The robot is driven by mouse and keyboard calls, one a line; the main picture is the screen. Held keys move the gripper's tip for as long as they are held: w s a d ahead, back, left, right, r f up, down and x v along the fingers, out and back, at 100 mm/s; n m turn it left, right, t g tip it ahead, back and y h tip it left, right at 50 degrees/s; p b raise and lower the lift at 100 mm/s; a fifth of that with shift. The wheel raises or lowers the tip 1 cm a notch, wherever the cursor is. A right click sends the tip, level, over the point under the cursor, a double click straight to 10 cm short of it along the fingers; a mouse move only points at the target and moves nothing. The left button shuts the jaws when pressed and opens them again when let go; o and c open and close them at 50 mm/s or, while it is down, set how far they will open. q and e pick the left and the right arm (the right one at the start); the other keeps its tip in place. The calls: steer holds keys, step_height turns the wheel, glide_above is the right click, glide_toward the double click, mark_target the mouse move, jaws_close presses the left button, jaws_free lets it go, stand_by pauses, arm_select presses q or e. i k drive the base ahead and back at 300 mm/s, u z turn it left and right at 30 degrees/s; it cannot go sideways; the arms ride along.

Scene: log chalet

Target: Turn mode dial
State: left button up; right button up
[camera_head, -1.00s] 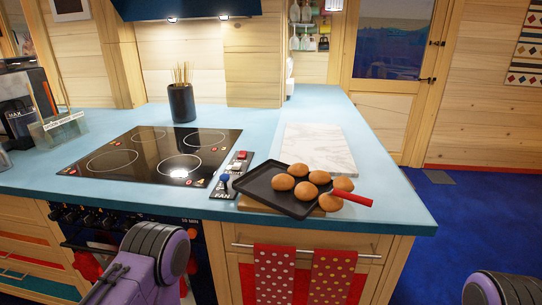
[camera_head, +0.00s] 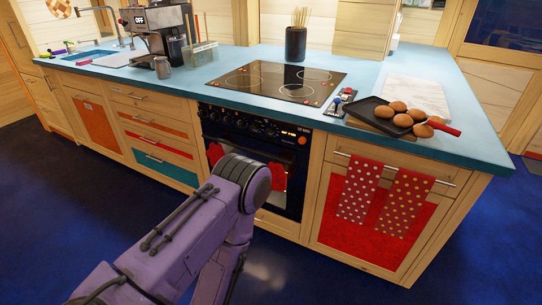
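The oven (camera_head: 285,165) is built into the counter front below the cooktop. Its dark control strip has several small round dials (camera_head: 262,126) in a row and a small lit display (camera_head: 289,133). Which one is the mode dial I cannot tell. My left arm (camera_head: 240,178) rises from the bottom and its purple link covers the lower part of the oven door. My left gripper is hidden or out of view. My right gripper is not in view.
Red cloths or mitts (camera_head: 277,176) hang at the oven front. A pan (camera_head: 372,112) with several buns sits on the counter, its red handle pointing right. Two dotted towels (camera_head: 405,203) hang right of the oven. A coffee machine (camera_head: 160,35) stands left. Blue floor (camera_head: 75,215) is free.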

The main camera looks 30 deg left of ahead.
mark_target(253, 128)
steer(key=z, duration=0.05)
steer(key=k, duration=0.1)
steer(key=u, duration=1.65)
steer(key=i, duration=1.35)
steer(key=z, duration=0.95)
